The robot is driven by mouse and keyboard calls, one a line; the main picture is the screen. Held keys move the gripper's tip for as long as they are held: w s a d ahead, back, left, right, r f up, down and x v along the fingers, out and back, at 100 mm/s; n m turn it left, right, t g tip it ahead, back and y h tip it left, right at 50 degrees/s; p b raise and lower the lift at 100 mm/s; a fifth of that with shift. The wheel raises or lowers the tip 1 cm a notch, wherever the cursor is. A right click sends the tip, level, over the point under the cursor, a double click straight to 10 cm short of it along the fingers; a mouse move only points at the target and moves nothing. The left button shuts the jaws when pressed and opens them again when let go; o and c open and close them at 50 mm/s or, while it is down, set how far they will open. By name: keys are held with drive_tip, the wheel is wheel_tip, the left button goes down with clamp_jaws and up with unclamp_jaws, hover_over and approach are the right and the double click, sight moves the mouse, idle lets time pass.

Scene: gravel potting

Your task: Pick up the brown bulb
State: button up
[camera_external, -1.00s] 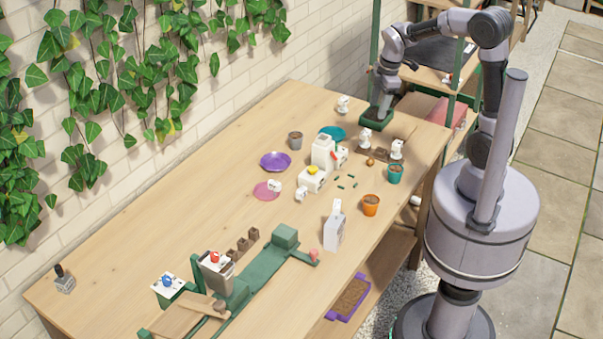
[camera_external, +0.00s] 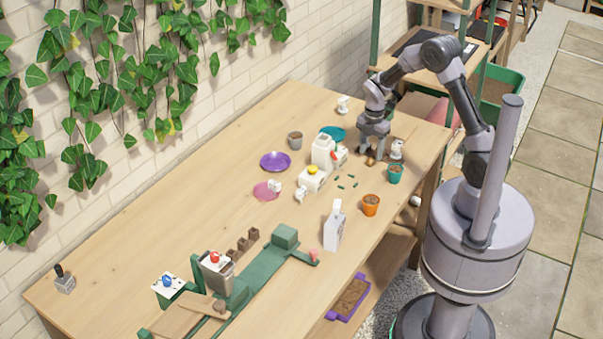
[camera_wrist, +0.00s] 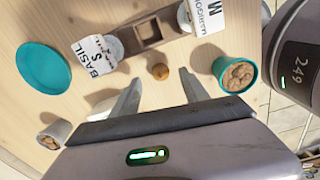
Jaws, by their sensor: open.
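The brown bulb (camera_wrist: 160,71) is a small round thing on the bare wood of the table, and it shows near the centre of the wrist view. In the external view the brown bulb (camera_external: 371,161) is a small spot just below my gripper (camera_external: 373,148). In the wrist view my gripper (camera_wrist: 158,92) is open and empty, its two fingers spread. The bulb lies ahead of the fingertips, roughly midway between them and apart from both. The height of the fingertips above the table is hard to tell.
Close by in the wrist view are a brown tray (camera_wrist: 148,32), a BASIL-labelled pot (camera_wrist: 97,55), another labelled pot (camera_wrist: 203,16), a teal pot (camera_wrist: 235,73) of brown pieces and a teal saucer (camera_wrist: 43,69). An orange pot (camera_external: 371,205) stands nearer the table's front edge.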

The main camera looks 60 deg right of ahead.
sight(373, 157)
wheel_tip(373, 157, down, 3)
drive_tip(key=shift+f+b, duration=0.15)
drive_tip(key=shift+b, duration=0.4)
drive_tip(key=shift+r, duration=0.2)
drive_tip(key=shift+c, duration=0.2)
clamp_jaws()
